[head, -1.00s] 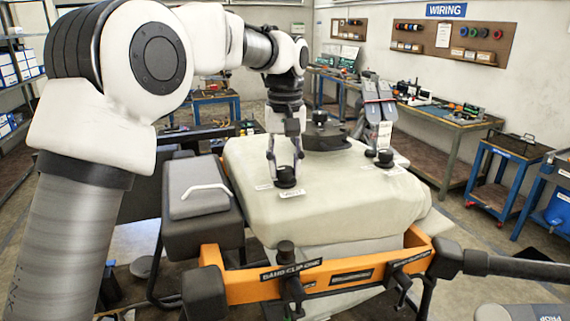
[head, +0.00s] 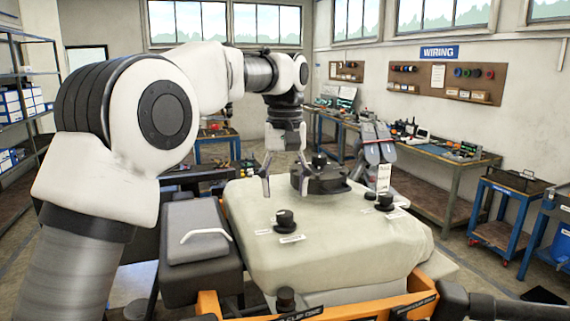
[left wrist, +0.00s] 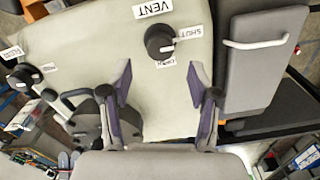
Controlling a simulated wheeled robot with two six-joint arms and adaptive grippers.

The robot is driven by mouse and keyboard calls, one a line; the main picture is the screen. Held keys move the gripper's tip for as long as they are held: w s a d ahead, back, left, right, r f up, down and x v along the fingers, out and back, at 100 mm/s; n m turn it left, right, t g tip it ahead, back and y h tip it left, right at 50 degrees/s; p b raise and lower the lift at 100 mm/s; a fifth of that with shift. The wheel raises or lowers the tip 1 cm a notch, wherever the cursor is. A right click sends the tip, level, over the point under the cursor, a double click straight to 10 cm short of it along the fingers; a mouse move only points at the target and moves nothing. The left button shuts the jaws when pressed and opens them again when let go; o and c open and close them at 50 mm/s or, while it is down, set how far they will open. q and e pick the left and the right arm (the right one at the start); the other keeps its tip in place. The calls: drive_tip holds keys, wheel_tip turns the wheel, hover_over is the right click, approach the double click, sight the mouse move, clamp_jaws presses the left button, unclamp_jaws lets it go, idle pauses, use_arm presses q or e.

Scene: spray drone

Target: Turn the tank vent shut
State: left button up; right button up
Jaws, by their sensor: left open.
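The tank vent is a black round knob (head: 284,220) on top of the pale tank (head: 340,250). In the left wrist view the vent knob (left wrist: 159,40) lies beside VENT, SHUT and OPEN labels. Its white pointer mark points right, toward the SHUT label (left wrist: 190,32). My left gripper (head: 286,180) is open and empty, raised above and apart from the knob. Its two fingers also show in the left wrist view (left wrist: 160,72), spread apart, with the knob just past their tips. My right gripper is not seen.
A large black cap (head: 320,180) sits behind the vent on the tank, and a second small knob (head: 384,202) stands to the right. A grey box with a white handle (head: 204,237) is left of the tank. An orange bar (head: 345,305) crosses the front.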

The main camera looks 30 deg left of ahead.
sight(285, 212)
use_arm(q)
wheel_tip(285, 212, up, 7)
drive_tip(key=shift+f, duration=0.2)
idle(0.4)
